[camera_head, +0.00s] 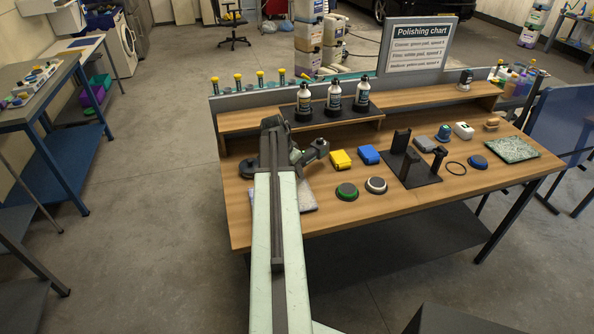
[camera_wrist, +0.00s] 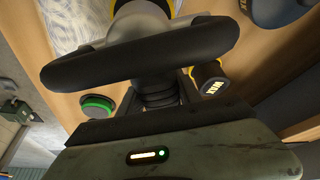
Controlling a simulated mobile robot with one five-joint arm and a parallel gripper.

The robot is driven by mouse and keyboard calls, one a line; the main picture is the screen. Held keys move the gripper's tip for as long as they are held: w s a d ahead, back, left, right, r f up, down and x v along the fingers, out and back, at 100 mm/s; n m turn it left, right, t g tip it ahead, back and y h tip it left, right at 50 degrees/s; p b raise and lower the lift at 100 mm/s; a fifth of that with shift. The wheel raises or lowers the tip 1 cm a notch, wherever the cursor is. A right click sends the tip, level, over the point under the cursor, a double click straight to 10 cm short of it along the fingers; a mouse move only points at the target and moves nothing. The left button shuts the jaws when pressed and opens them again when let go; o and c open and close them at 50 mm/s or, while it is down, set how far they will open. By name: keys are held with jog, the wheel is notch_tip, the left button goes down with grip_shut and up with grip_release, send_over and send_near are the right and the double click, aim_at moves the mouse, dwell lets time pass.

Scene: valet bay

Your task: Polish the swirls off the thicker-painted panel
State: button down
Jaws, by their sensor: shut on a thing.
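My gripper (camera_wrist: 158,98) is shut on a polisher (camera_wrist: 140,50) with a black looped handle and grey body. Yellow shows at the polisher's head, at the top of the wrist view. In the head view my gripper (camera_head: 276,142) is over the bench's left part, and the polisher (camera_head: 315,150) is partly hidden by my arm. A pale panel (camera_head: 307,198) lies beneath; its swirled surface (camera_wrist: 78,18) shows in the wrist view. A green-speckled panel (camera_head: 511,149) lies at the right end. A green pad (camera_head: 346,191) and white pad (camera_head: 376,185) lie at the front.
The polishing chart (camera_head: 417,48) stands behind the bench (camera_head: 420,200); its small print is hard to read. Three bottles (camera_head: 333,97) stand on the raised shelf.

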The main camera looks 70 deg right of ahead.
jog(key=shift+w+a, duration=0.15)
jog(key=shift+w+a, duration=0.7)
jog(key=shift+w, duration=0.1)
jog(key=shift+w, duration=0.1)
jog(key=shift+w+a, duration=0.8)
jog(key=shift+w, duration=0.15)
jog(key=shift+w+a, duration=0.75)
jog(key=shift+w, duration=0.1)
jog(key=shift+w, duration=0.1)
jog(key=shift+w+a, duration=0.75)
jog(key=shift+w, duration=0.15)
